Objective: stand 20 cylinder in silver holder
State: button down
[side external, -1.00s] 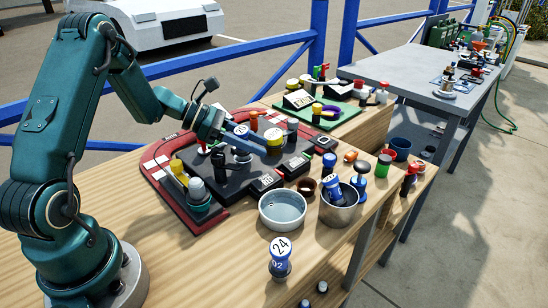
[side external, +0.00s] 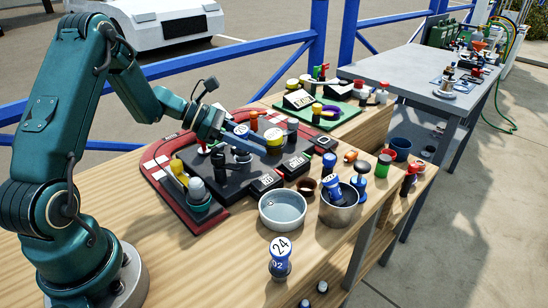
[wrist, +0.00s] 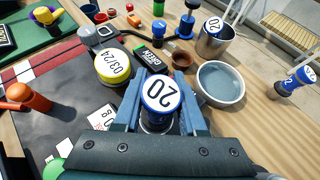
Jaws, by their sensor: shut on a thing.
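A blue cylinder with a white top marked 20 (wrist: 162,95) stands between the two fingers of my gripper (wrist: 160,106) in the wrist view. The fingers are shut on it. In the side view my gripper (side external: 240,140) is low over the dark board, and the held cylinder is mostly hidden. A dark and silvery round part shows just under the cylinder; I cannot tell whether it is seated there. Another blue cylinder marked 20 (wrist: 213,25) leans in a silver cup (side external: 340,216).
A yellow-sided cap marked 03/24 (wrist: 112,65) and a GREEN label block (wrist: 150,57) sit close to my gripper. A pale bowl (side external: 282,210) and a blue cylinder marked 24 (side external: 280,257) stand on the wooden table. An orange cylinder (wrist: 30,97) is at the wrist view's left.

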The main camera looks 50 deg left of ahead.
jog(key=shift+f, duration=0.6)
jog(key=c, duration=0.8)
grip_release()
jog(key=shift+o, duration=0.2)
jog(key=shift+a, duration=0.1)
jog(key=v, duration=1.1)
